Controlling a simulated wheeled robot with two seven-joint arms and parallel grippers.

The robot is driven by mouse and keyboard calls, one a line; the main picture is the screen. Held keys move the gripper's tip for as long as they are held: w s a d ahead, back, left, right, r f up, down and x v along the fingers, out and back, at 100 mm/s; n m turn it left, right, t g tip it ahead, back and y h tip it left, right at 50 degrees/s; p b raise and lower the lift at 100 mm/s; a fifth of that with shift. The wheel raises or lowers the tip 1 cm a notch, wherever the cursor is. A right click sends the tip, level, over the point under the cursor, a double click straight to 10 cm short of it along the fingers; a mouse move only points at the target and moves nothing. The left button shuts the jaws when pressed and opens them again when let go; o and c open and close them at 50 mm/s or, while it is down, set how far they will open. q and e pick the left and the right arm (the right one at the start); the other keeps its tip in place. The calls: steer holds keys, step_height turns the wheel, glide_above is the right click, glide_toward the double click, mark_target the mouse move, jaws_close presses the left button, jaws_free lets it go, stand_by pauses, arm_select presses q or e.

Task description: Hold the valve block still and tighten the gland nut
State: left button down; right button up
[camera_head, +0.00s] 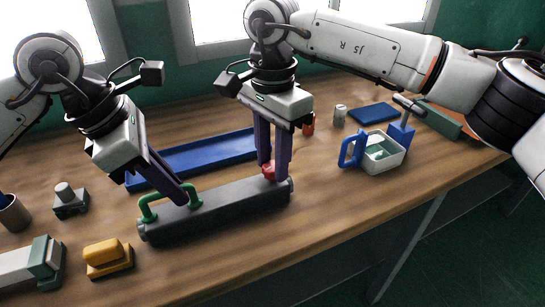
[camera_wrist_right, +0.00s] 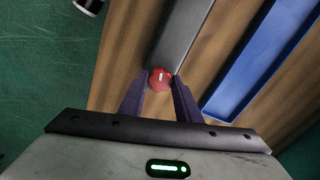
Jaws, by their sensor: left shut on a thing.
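The valve block is a long dark grey bar (camera_head: 225,208) lying on the table, with a green handle (camera_head: 146,205) at its left end. My left gripper (camera_head: 184,199) is shut on the green handle. The gland nut is red (camera_head: 269,171) and sits at the bar's right end; it also shows in the right wrist view (camera_wrist_right: 160,79). My right gripper (camera_head: 274,176) points down over it, with its fingers apart on either side of the nut. In the right wrist view, the fingertips (camera_wrist_right: 160,84) are close to the nut's sides; contact is unclear.
A long blue tray (camera_head: 205,157) lies behind the bar. A yellow block (camera_head: 106,255) and a grey-green fixture (camera_head: 35,265) stand at front left. A white caddy (camera_head: 383,160) with a blue handle stands to the right.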

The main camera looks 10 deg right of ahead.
steer(key=shift+m, duration=0.4)
steer(key=m, duration=0.3)
steer(key=shift+m, duration=0.3)
steer(key=m, duration=0.3)
steer(key=shift+m, duration=0.3)
steer(key=m, duration=0.3)
steer(key=shift+m, duration=2)
steer(key=o, duration=1.1)
steer(key=shift+c, duration=0.2)
steer(key=shift+r, duration=0.15)
